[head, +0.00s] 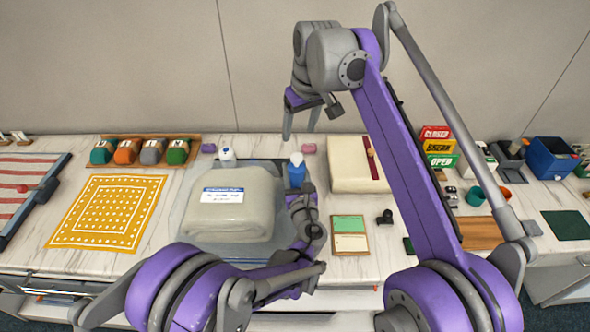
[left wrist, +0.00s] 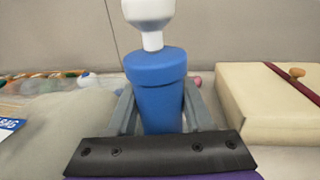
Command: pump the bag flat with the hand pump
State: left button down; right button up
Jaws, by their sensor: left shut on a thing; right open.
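The bag (head: 230,222) is a puffy, pale grey-green bundle with a white and blue label, lying on a clear sheet on the counter. The hand pump (head: 296,176) has a blue body and a white top, and stands upright just right of the bag. In the left wrist view the pump (left wrist: 158,95) is between the fingers, with its white handle (left wrist: 148,12) above. My left gripper (head: 298,192) is shut on the blue body. My right gripper (head: 300,132) is open and empty, pointing down, appearing above the pump against the wall.
A cream box (head: 345,165) with a dark red strap stands right of the pump. A green and cream card board (head: 349,235) lies in front of the box. A yellow mat (head: 110,212) lies left.

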aim_at(297, 156)
jog(key=shift+w+a+f, duration=0.15)
jog(key=shift+a, duration=0.15)
notch_tip(297, 156, down, 10)
jog(key=shift+r, duration=0.15)
dwell(0.4)
